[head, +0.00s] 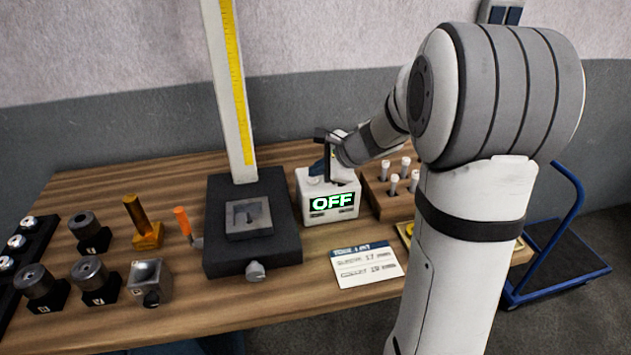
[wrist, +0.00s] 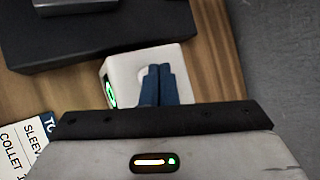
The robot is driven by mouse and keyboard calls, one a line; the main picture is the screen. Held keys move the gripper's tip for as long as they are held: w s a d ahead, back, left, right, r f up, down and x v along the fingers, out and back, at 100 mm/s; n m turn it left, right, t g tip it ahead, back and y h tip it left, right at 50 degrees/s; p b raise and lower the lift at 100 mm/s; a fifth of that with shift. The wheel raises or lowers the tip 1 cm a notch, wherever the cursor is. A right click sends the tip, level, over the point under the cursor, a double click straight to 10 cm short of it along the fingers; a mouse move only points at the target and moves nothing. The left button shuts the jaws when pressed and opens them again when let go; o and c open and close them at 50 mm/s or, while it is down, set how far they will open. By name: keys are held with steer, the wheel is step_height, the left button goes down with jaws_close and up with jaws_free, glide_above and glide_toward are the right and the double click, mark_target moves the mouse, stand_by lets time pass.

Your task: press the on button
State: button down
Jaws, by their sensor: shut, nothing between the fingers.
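A white box with a green-lit OFF display (head: 332,202) stands on the wooden bench in the head view. In the wrist view the white box (wrist: 121,72) shows from above, its display at its left edge. My gripper (head: 321,172) is right over the top of the box, pointing down. Its dark blue fingers (wrist: 158,72) are together with nothing between them, and they cover part of the box top. I cannot tell whether the fingertips touch it. The on button itself is not clearly seen; it may be hidden by my fingers or arm.
A black block with a tall ruled post (head: 236,100) stands left of the box. A wooden rack with white pegs (head: 393,178) is close on the right. A printed card (head: 367,264) lies in front. Several metal parts (head: 88,275) stand on the left side.

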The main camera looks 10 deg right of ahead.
mark_target(317, 181)
steer(key=shift+f+b, duration=0.3)
steer(key=shift+f, duration=0.05)
steer(key=shift+r, duration=0.15)
steer(key=shift+r+p, duration=0.3)
steer(key=shift+r, duration=0.05)
step_height(317, 181, up, 6)
steer(key=p, duration=0.4)
steer(key=shift+p, duration=0.3)
stand_by(0.3)
